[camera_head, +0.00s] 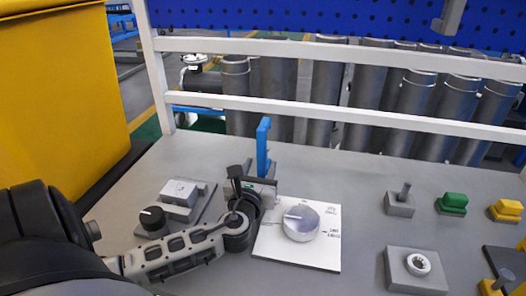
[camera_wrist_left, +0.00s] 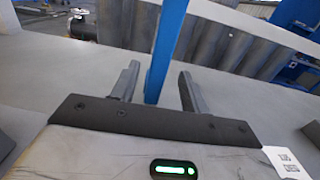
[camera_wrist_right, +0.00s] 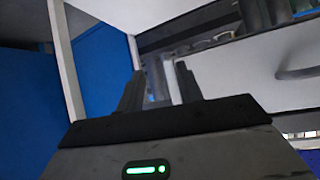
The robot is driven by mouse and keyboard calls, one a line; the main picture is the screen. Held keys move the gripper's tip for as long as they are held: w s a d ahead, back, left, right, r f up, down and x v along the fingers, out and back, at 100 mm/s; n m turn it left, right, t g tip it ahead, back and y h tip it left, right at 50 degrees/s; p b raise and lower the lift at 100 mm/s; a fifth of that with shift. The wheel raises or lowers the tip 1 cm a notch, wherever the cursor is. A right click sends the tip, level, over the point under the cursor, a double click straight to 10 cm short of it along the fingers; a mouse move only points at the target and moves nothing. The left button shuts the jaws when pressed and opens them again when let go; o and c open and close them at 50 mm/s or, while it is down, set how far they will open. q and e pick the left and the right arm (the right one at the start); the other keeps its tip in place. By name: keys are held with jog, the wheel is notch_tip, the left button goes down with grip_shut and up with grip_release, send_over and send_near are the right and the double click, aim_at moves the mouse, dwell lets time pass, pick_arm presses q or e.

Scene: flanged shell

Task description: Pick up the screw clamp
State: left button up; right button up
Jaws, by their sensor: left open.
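The screw clamp, seen as an upright blue bar (camera_head: 263,147) with a short bent top, stands at the back of the grey table. My left gripper (camera_head: 262,184) is just in front of its lower part and hides its foot in the head view. In the left wrist view the blue bar (camera_wrist_left: 168,45) rises between the two spread fingers (camera_wrist_left: 158,90), with a gap on each side. I cannot tell how deep it sits between them. My right gripper (camera_wrist_right: 160,88) is out of the head view; in its wrist view its fingers are apart with nothing held.
A white plate with a round silver dial (camera_head: 301,222) lies right beside my left gripper. Several small blocks stand at the right. A white rail (camera_head: 330,112) runs behind the table.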

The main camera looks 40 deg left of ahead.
aim_at(261, 150)
pick_arm(q)
jog(key=x, duration=0.4)
jog(key=shift+a+f, duration=0.15)
jog(key=shift+f, duration=0.05)
grip_shut()
jog(key=shift+r, duration=0.1)
jog(key=shift+r, duration=0.15)
jog(key=shift+r, duration=0.2)
jog(key=r, duration=0.2)
jog(key=r+p, duration=0.1)
jog(key=shift+s+d+r, duration=0.25)
jog(key=s+d+r, duration=0.1)
jog(key=s+d+r+p, duration=0.1)
jog(key=r, duration=0.1)
jog(key=s+d+r, duration=0.1)
jog(key=shift+r, duration=0.4)
jog(key=s+d+r, duration=0.4)
jog(key=s+d, duration=0.2)
jog(key=shift+s+d, duration=0.15)
jog(key=shift+s, duration=0.25)
